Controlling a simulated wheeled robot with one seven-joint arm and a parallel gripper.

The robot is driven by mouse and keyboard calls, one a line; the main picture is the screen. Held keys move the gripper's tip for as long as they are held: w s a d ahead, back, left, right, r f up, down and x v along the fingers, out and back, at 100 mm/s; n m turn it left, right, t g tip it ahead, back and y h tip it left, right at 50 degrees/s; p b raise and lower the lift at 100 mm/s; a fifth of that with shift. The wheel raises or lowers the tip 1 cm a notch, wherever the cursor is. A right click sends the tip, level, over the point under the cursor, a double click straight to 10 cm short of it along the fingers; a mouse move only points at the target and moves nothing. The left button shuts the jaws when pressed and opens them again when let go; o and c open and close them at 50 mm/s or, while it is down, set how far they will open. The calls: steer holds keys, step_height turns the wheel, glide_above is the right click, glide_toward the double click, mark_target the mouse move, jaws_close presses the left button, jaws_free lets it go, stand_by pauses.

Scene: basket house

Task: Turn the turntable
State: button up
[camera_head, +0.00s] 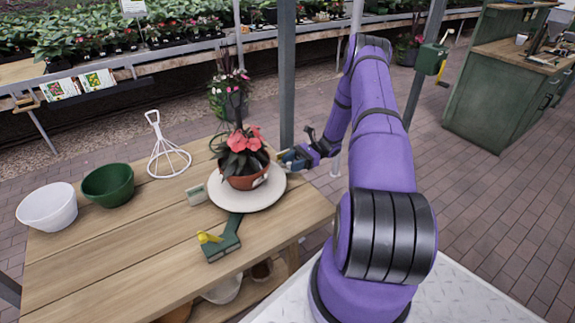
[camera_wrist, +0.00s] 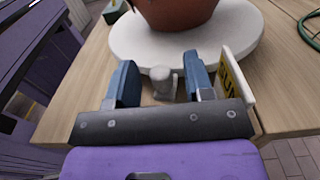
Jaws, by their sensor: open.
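The white round turntable (camera_head: 255,197) sits near the right end of the wooden table, with a potted plant (camera_head: 243,165) with pink-red flowers on it. The wrist view shows the turntable's rim (camera_wrist: 135,50) and the lower part of the brown pot (camera_wrist: 178,12). A pale grey knob (camera_wrist: 163,82) stands at the near rim, between my fingers. My gripper (camera_head: 287,158) is at the turntable's far right edge. In the wrist view my gripper (camera_wrist: 160,75) is open, its blue fingers on either side of the knob with gaps visible.
A pale card (camera_wrist: 235,80) with yellow and black lettering stands beside my right finger. A green fixture (camera_head: 222,245) with a yellow handle is in front of the turntable. White (camera_head: 48,208) and green (camera_head: 108,186) bowls and a white wire stand (camera_head: 167,155) occupy the left.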

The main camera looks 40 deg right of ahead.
steer(key=s+d, duration=0.1)
steer(key=d, duration=0.7)
steer(key=shift+s+d, duration=0.2)
steer(key=shift+d, duration=0.1)
